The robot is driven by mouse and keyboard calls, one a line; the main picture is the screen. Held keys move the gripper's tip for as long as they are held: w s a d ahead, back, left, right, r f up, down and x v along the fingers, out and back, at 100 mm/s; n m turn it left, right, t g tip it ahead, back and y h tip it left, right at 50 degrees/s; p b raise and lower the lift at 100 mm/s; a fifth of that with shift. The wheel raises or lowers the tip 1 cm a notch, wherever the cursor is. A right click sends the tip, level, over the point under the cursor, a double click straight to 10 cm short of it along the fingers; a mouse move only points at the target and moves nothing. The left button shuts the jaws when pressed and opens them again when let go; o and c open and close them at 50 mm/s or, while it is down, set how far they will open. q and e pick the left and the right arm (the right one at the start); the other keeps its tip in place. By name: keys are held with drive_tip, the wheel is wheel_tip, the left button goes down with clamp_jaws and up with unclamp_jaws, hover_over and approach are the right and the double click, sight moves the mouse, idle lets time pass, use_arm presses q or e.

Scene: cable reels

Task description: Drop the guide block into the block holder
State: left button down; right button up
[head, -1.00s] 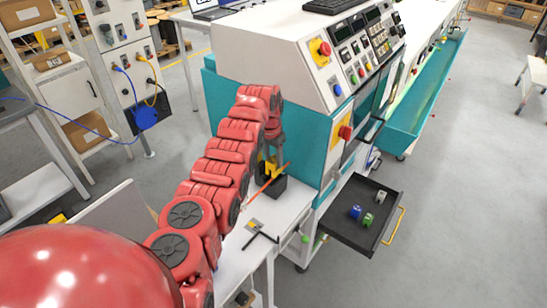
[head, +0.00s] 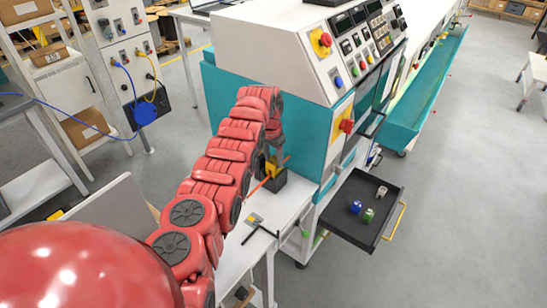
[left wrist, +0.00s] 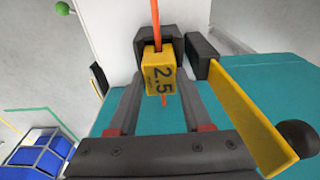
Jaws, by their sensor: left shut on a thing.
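The yellow guide block (left wrist: 158,76), marked 2.5, is held between the fingertips of my left gripper (left wrist: 157,70). It also shows in the head view (head: 271,171), low over a black holder (head: 277,185) on the white table. In the left wrist view a dark block-like part (left wrist: 155,36) lies just beyond the guide block; I cannot tell whether the block touches it. An orange cable (left wrist: 155,12) runs past the block and the holder. My arm partly hides the gripper in the head view. My right gripper is not seen.
The teal and white machine (head: 270,110) stands close behind the holder. A black tray (head: 345,225) with several small blocks extends at the right. A T-shaped black tool (head: 262,229) lies on the white table (head: 285,210). A yellow bar (left wrist: 250,115) is beside my gripper.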

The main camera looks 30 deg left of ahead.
use_arm(q)
drive_tip(key=shift+f+b, duration=0.4)
drive_tip(key=shift+f, duration=0.3)
drive_tip(key=shift+c, duration=1.3)
unclamp_jaws()
